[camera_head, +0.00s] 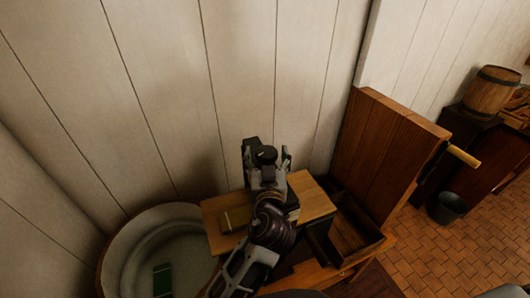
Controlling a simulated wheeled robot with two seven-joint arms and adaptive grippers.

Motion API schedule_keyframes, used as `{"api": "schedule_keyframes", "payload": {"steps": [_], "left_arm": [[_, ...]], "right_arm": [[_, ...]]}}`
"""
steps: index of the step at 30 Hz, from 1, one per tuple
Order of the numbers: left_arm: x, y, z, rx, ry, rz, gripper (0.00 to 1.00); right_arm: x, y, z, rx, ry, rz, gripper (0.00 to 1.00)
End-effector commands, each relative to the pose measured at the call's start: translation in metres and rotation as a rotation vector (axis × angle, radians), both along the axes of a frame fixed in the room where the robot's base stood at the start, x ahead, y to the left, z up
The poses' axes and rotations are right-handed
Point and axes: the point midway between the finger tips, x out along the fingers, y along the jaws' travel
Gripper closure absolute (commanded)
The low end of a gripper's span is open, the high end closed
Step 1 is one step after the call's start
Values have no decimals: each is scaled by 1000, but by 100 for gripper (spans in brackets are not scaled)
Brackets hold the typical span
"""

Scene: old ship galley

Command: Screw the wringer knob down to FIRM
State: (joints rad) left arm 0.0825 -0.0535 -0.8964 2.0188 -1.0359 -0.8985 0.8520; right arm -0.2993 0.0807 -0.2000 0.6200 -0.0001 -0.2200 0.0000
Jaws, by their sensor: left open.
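A dark round knob (265,154) shows near the middle of the view, above a light wooden board (315,190). I take it for the wringer knob. My left gripper (268,161) reaches up from below to this knob. Its fingers are apart, one on each side of the knob, and I cannot tell whether they touch it. A dark green part stands just left of the knob. My gripper and arm hide what is under the knob, and no FIRM mark can be read. My right gripper is not in view.
A pale round tub (118,257) with a dark green block (162,280) inside stands at lower left. A small yellowish block (236,219) lies on the board. A tall wooden panel (385,150) rises at right, near a light handle (463,156). A bucket (447,208) and barrel (490,91) stand farther right.

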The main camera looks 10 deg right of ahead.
Motion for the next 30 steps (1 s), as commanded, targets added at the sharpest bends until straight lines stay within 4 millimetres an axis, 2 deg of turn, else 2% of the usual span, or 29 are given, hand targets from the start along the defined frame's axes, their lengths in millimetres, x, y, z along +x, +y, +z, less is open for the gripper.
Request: {"api": "schedule_keyframes", "payload": {"steps": [10, 18, 21, 30], "left_arm": [[0, 0, 0, 0, 0, 0, 24], [0, 0, 0, 0, 0, 1, 58], [0, 0, 0, 0, 0, 1, 68], [0, 0, 0, 1, 1, -14, 68]], "right_arm": [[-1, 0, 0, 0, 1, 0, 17], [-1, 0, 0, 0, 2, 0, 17], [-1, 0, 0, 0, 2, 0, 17], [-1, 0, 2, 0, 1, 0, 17]]}}
